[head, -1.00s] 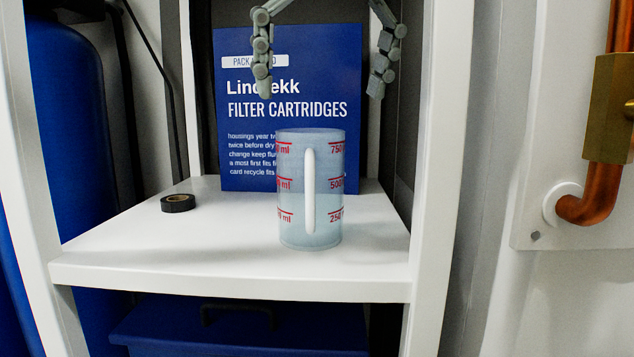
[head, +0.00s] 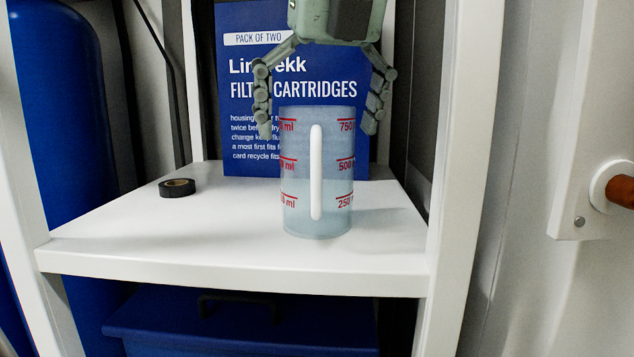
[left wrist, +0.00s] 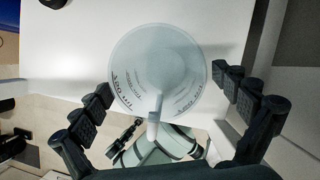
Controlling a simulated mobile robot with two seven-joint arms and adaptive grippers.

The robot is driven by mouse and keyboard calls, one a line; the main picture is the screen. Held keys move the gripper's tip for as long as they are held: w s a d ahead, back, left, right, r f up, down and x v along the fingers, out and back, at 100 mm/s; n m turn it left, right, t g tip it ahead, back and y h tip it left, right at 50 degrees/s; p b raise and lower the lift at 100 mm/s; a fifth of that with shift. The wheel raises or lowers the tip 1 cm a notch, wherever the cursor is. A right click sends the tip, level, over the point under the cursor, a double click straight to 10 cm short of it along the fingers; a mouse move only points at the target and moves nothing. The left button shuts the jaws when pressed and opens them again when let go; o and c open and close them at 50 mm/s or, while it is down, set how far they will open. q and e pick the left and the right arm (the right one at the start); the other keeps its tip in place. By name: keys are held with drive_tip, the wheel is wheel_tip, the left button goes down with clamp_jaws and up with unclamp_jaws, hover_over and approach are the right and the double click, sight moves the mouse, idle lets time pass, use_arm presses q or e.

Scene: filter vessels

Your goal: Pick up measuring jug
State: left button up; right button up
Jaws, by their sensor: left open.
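The measuring jug (head: 298,215) is a translucent, pale blue cylinder with red ml marks and a white handle facing the head camera. It stands upright on the white shelf (head: 150,245). My left gripper (head: 320,132) is open above the jug, its fingertips down to about the height of the rim, one on each side and apart from the wall. In the left wrist view the jug (left wrist: 158,68) is seen from above, with its round mouth between and beyond the open fingers.
A blue filter cartridge box (head: 248,120) stands behind the jug. A roll of black tape (head: 177,188) lies on the shelf to the left. White uprights (head: 457,150) bound the shelf. A blue case (head: 240,328) sits below. A copper pipe (head: 620,190) is at the right.

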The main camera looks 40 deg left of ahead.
use_arm(q)
drive_tip(key=c, duration=1.7)
drive_tip(key=shift+c, duration=0.3)
drive_tip(key=shift+r, duration=0.2)
